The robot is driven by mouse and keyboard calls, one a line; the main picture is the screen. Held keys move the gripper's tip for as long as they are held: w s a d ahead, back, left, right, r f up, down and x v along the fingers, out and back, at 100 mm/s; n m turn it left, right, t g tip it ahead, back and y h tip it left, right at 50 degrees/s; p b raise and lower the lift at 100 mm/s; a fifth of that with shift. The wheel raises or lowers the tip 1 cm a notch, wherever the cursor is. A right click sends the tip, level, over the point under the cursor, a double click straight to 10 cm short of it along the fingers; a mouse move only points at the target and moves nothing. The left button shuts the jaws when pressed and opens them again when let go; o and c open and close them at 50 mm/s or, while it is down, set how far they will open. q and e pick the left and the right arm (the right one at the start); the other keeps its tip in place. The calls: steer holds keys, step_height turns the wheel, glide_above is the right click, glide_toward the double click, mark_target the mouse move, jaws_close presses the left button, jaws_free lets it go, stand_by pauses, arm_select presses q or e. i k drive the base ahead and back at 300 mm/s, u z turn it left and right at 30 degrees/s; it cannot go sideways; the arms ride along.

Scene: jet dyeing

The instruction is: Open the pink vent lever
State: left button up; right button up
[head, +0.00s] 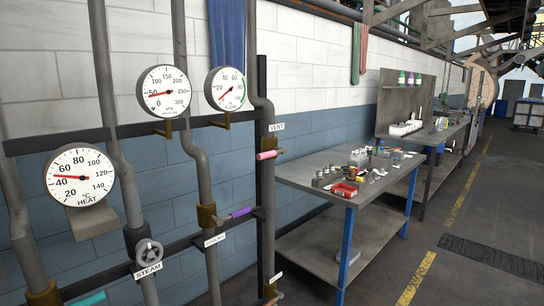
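The pink vent lever (267,155) is on a vertical grey pipe near the middle of the head view. It lies about level, pointing left across the pipe. A white label reading VENT (277,127) is just above it. Neither of my grippers shows in the head view.
A purple lever (241,212) is lower left, and a teal lever (88,299) shows at the bottom. A handwheel (149,251) labelled STEAM and several round gauges (164,91) are at left. A cluttered workbench (300,175) stands right of the pipes.

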mark_target(283, 151)
steer(key=z, duration=0.55)
steer(key=i, duration=1.1)
steer(key=z, duration=0.4)
